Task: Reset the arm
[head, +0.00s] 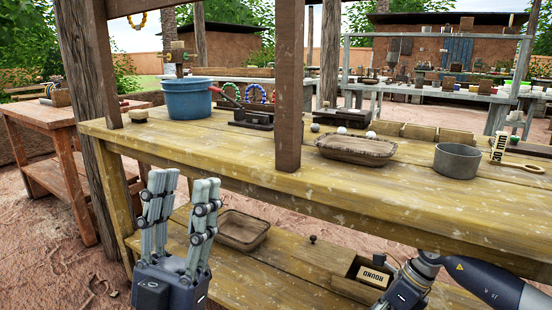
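My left gripper (183,182) stands upright in front of the wooden workbench (230,160), near its left end. Its two grey jointed fingers point up and are spread apart, with nothing between them. My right gripper (402,291) is low at the bottom right, in front of the bench's lower shelf. Its wrist and part of its body show, but its fingers are cut off or hidden, so I cannot tell their state.
A wooden post (289,90) rises at the front edge. The lower shelf holds another tray (242,230) and a labelled box (362,277).

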